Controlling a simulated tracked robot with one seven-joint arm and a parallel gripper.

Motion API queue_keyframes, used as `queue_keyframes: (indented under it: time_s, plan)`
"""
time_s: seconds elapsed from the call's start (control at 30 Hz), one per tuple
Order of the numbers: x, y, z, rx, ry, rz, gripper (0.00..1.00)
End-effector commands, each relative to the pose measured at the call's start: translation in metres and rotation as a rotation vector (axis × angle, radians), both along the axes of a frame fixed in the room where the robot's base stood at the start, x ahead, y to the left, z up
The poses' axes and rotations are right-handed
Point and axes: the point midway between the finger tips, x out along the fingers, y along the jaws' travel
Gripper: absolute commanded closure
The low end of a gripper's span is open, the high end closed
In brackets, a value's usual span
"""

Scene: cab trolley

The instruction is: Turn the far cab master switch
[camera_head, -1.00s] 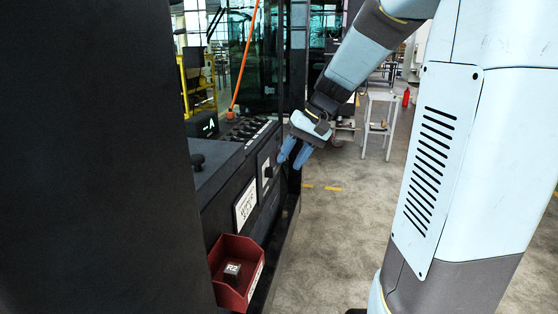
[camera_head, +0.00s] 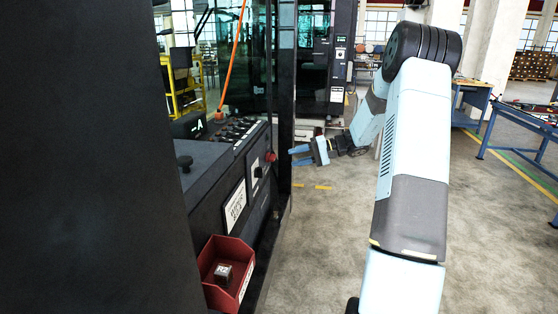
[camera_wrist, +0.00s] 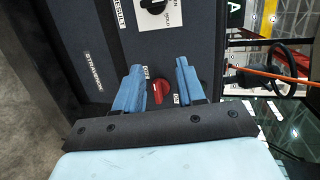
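A red rotary switch (camera_head: 270,157) sticks out from the dark cab console's side face. In the wrist view the red switch (camera_wrist: 162,90) shows between my two blue fingers, with small white labels beside it. My gripper (camera_head: 291,156) is open and empty, just right of the switch and pointing at the console. The wrist view shows my gripper (camera_wrist: 158,68) with its fingers either side of the switch, apparently apart from it. A black knob on a white plate (camera_wrist: 158,14) is on the same panel. The red switch's marked position is too small to read.
An orange cable (camera_head: 234,55) rises from the console top. A dark cabinet with a panel (camera_head: 341,50) stands behind. The floor (camera_head: 325,255) right of the console is clear.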

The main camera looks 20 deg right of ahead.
Motion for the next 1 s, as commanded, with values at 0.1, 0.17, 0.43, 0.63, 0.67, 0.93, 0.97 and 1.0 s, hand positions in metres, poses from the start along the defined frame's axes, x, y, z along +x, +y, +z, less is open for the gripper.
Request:
queue_keyframes:
  time_s: [0.1, 0.17, 0.43, 0.63, 0.67, 0.93, 0.97, 1.0]
  plan:
    - [0.017, -0.031, -0.021, 0.094, -0.037, -0.065, 0.61]
    - [0.024, -0.045, -0.03, 0.134, -0.058, -0.096, 0.61]
    - [0.04, -0.083, -0.051, 0.234, -0.121, -0.183, 0.61]
    - [0.046, -0.077, -0.053, 0.242, -0.127, -0.188, 0.61]
    - [0.048, -0.074, -0.053, 0.242, -0.127, -0.188, 0.61]
    - [0.07, -0.035, -0.053, 0.242, -0.127, -0.186, 0.61]
    - [0.072, -0.03, -0.053, 0.242, -0.127, -0.186, 0.61]
    - [0.076, -0.024, -0.053, 0.241, -0.126, -0.185, 0.61]
